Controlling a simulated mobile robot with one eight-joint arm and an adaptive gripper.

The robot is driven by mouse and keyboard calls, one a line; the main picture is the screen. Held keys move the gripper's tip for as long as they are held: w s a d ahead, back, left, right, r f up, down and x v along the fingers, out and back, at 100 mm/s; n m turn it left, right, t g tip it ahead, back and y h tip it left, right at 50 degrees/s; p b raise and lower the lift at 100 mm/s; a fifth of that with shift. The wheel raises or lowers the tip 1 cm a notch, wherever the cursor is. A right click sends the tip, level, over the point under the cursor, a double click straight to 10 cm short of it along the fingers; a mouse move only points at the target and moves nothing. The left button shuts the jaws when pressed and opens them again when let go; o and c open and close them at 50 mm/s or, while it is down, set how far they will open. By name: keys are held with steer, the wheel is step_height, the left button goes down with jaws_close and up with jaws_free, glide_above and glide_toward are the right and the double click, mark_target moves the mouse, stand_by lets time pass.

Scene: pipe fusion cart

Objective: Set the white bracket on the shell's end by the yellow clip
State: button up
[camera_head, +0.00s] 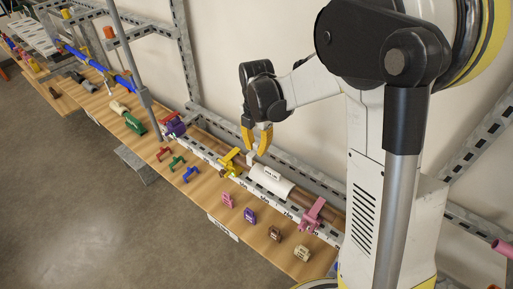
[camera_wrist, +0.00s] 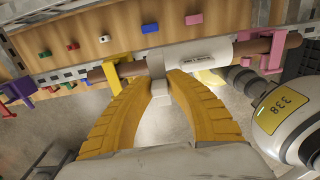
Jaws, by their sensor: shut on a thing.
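My gripper (camera_head: 257,140) is shut on the white bracket (camera_head: 251,157), which hangs below the yellow fingertips. In the wrist view the bracket (camera_wrist: 156,66) reaches from between the fingertips (camera_wrist: 159,84) toward the brown pipe. The white shell (camera_head: 271,181) lies around the pipe and also shows in the wrist view (camera_wrist: 203,51). The yellow clip (camera_head: 229,159) grips the pipe just beyond the shell's end; it also shows in the wrist view (camera_wrist: 116,69). The bracket is over the gap between clip and shell, close to that shell end. I cannot tell whether it touches.
A pink clamp (camera_head: 312,214) holds the pipe at the shell's other end. Several small coloured blocks, such as the purple one (camera_head: 250,216), stand on the wooden board in front. A slotted grey rail (camera_head: 290,208) runs alongside the pipe. A wall stands close behind.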

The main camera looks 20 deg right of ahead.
mark_target(257, 167)
steer(key=shift+s+f, duration=0.1)
steer(key=shift+s, duration=0.25)
steer(key=shift+f+b, duration=2.65)
steer(key=shift+f, duration=0.65)
steer(key=o, duration=0.9)
